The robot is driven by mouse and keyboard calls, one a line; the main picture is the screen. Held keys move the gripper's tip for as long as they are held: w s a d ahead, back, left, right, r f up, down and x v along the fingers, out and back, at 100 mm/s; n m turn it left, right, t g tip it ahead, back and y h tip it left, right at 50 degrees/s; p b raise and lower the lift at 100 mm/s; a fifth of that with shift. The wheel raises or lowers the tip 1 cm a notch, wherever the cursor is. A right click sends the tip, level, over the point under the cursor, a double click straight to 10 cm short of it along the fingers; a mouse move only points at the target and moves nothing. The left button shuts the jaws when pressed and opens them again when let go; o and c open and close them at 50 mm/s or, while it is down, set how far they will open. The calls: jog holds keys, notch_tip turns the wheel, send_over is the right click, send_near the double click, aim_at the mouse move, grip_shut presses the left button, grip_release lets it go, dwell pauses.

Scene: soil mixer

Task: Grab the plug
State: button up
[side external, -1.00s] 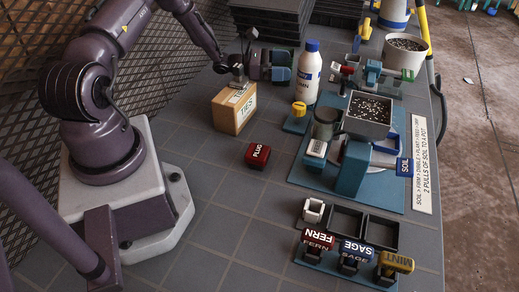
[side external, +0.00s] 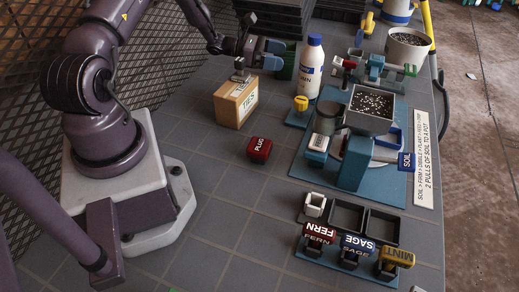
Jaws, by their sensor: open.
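The plug is a small dark red block (side external: 259,148) with white "PLUG" lettering. It lies on the grey tiled bench in front of the cardboard box, with clear bench around it. My gripper (side external: 275,57) is at the back of the bench, above and behind the plug and well apart from it. Its blue fingers are spread and point to the right. Nothing shows clearly between them.
A cardboard box (side external: 236,103) labelled "TIES" stands between my gripper and the plug. A white bottle (side external: 307,75) and yellow-knobbed piece (side external: 301,103) stand right of it. The soil mixer (side external: 370,112) is further right. Labelled FERN, SAGE and MINT blocks (side external: 355,250) sit at the front.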

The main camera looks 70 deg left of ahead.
jog(key=s+a+r+g+y, duration=0.2)
jog(key=s+a+r+g, duration=0.2)
jog(key=s, duration=0.3)
jog(key=s+a+r+g+y, duration=0.2)
jog(key=s+a+r+g, duration=0.15)
jog(key=s, duration=0.25)
jog(key=n+t+y, duration=0.3)
jog(key=n+y, duration=1.2)
jog(key=n, duration=0.1)
send_near(260, 143)
jog(key=shift+s+d+r+g, duration=0.25)
jog(key=shift+s+d+r, duration=0.2)
jog(key=shift+d+r, duration=0.3)
jog(key=shift+w+a+f, duration=0.2)
jog(key=shift+w+a, duration=0.05)
jog(key=x, duration=1.2)
jog(key=shift+s+f, duration=0.1)
jog(key=shift+f, duration=0.1)
